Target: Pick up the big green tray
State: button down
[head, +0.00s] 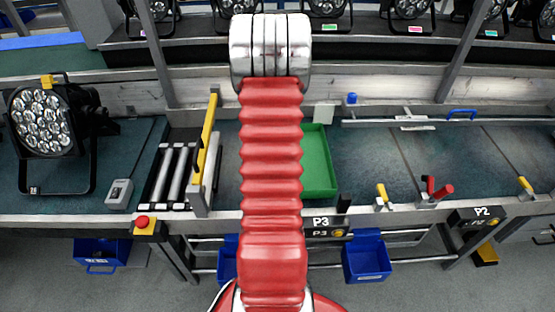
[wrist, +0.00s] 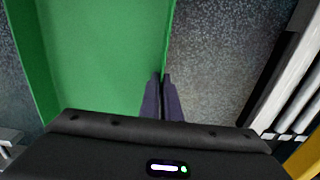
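The big green tray (head: 317,162) lies on the dark worktop in the head view, partly hidden behind my red arm. It also shows in the wrist view, where its green floor (wrist: 105,55) fills the upper left. My gripper (wrist: 161,78) is at the tray's right wall in the wrist view. Its two dark fingers are close together, one on each side of the wall's rim, and look shut on it. The exact contact is hard to see. In the head view my gripper is hidden behind my arm.
A stage light (head: 45,125) and a grey box (head: 119,194) stand at the left. Toggle clamps (head: 383,197) stand along the front edge. The worktop right of the tray is mostly clear.

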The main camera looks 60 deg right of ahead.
notch_tip(320, 180, up, 8)
jog(key=shift+r, duration=0.2)
dwell(0.6)
